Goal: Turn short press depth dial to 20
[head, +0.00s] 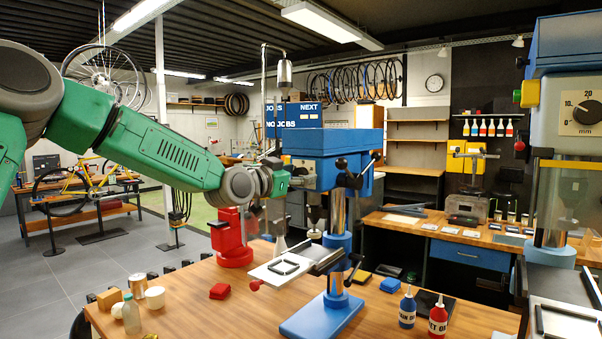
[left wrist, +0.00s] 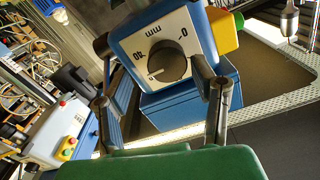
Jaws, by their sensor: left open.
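The short press (head: 325,143) is the blue machine on the wooden table in the head view. Its depth dial is hidden there behind my left gripper (head: 281,181). In the left wrist view the dial is a dark round knob (left wrist: 168,63) on a white plate marked 0, 40 and mm, seen turned over. A pale mark shows on the knob's lower left side; the 20 label cannot be made out. My left gripper (left wrist: 160,88) is open, its fingers apart on either side of the knob's lower part in that view. No contact can be made out. My right gripper is not in view.
A taller press (head: 580,100) with a similar dial stands at the right.

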